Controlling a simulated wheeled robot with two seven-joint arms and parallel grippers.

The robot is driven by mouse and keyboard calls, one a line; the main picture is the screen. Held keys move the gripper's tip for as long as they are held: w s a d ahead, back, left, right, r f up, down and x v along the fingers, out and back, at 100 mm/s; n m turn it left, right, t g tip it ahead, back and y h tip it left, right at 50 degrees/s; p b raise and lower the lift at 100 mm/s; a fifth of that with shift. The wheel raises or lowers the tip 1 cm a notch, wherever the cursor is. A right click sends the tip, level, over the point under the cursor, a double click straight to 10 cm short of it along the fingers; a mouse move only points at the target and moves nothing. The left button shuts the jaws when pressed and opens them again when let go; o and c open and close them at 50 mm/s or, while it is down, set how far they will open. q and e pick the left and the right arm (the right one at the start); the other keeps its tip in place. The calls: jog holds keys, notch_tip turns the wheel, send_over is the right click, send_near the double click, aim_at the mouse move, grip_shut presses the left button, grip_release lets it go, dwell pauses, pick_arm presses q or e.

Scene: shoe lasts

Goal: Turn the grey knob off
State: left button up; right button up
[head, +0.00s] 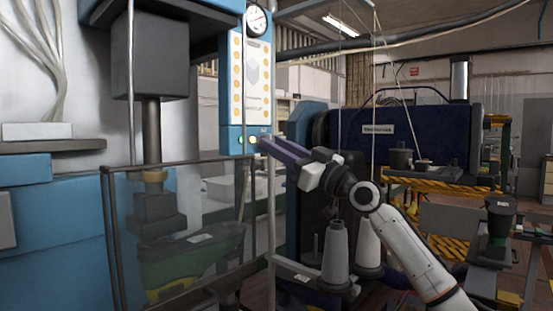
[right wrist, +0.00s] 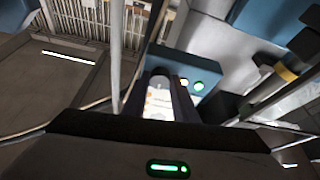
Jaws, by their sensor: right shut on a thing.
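The blue control panel (head: 232,139) is at the lower end of the machine's blue column, with a green light (head: 253,140) and a paler light (head: 241,141) on it. My right gripper (head: 266,143) reaches in from the right, its purple-grey fingers against the panel's right edge. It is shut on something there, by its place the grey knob. The fingertips hide the knob, so I cannot tell which way it points. In the right wrist view the fingertips (right wrist: 160,76) meet the panel, left of the lit green light (right wrist: 198,86). My left gripper is not in view.
A pressure gauge (head: 257,20) tops the column. A framed clear guard (head: 190,230) stands in front of the press at left. Thread cones (head: 335,255) stand below my right arm. A dark blue machine (head: 395,135) is behind it.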

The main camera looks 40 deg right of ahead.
jog(key=n+g+y, duration=0.1)
jog(key=n, duration=0.4)
jog(key=n+g+y, duration=0.1)
jog(key=n+y, duration=0.1)
jog(key=n, duration=0.2)
jog(key=d+r+n+g+y, duration=0.1)
jog(key=n+g+y, duration=0.1)
jog(key=n, duration=0.3)
jog(key=shift+n+b, duration=0.3)
jog(key=shift+b, duration=0.05)
jog(key=n+g+p, duration=0.1)
jog(key=n+p, duration=0.1)
jog(key=shift+r+n+y, duration=0.15)
jog(key=shift+n+y, duration=0.15)
jog(key=shift+n+g+p, duration=0.5)
jog(key=shift+n+p, duration=0.25)
jog(key=shift+n, duration=0.85)
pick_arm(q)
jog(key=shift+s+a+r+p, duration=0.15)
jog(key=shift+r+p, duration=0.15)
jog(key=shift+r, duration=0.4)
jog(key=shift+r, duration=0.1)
pick_arm(e)
jog(key=o, duration=1)
